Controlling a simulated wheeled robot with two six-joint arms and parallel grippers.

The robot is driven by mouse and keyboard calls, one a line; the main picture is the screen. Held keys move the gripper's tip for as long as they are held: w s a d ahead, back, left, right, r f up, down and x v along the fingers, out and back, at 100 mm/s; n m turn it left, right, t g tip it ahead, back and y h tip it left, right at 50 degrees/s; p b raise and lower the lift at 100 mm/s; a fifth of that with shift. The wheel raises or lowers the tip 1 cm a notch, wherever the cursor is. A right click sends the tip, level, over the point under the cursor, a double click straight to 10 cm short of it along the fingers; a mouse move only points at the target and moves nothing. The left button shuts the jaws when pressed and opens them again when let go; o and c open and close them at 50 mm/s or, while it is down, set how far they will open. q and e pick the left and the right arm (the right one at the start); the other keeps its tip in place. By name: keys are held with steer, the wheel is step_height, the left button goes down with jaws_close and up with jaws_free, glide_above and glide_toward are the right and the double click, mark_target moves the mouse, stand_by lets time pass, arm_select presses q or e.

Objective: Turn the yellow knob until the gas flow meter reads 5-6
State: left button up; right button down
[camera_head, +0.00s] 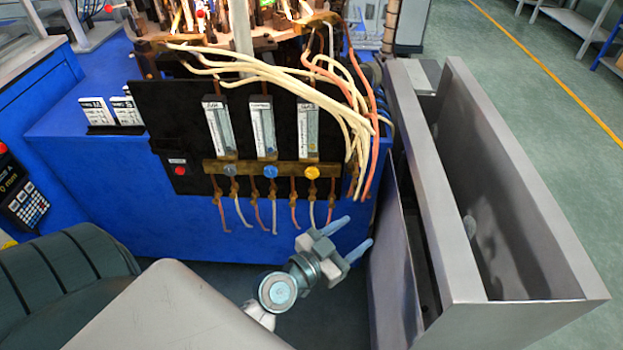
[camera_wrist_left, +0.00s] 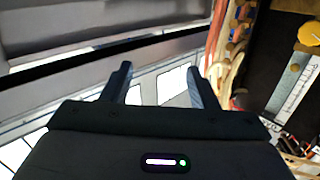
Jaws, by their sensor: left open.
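The yellow knob (camera_head: 312,173) sits at the right end of a brass bar on the black panel, below the rightmost flow meter (camera_head: 307,128). The meter's reading is too small to tell. The knob also shows at the upper right of the left wrist view (camera_wrist_left: 309,33), with a meter tube beside it. My left gripper (camera_head: 347,236) is open and empty, below and to the right of the knob, apart from it. In the left wrist view its two fingers (camera_wrist_left: 158,85) point toward windows and a grey surface, with the knob off to the right. My right gripper is not in view.
A blue knob (camera_head: 270,171) and a grey-white knob (camera_head: 230,169) sit left of the yellow one. Hoses hang below the bar, and cream and orange tubes (camera_head: 350,125) arch over the panel's right side. A grey metal trough (camera_head: 520,210) stands close on the right.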

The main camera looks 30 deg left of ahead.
arm_select(q)
steer(key=w+a+r+n+t+y, duration=0.1)
steer(key=w+a+n+t+y, duration=0.2)
steer(key=a+n+y, duration=0.25)
steer(key=n+g+y, duration=0.5)
steer(key=y, duration=0.4)
glide_toward(312, 176)
steer(key=x, duration=0.6)
steer(key=shift+w+a, duration=0.2)
steer(key=shift+w, duration=0.15)
steer(key=shift+w+a, duration=0.4)
steer(key=shift+w, duration=0.15)
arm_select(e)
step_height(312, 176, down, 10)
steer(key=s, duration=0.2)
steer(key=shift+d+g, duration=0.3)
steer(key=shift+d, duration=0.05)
arm_select(q)
steer(key=c, duration=1)
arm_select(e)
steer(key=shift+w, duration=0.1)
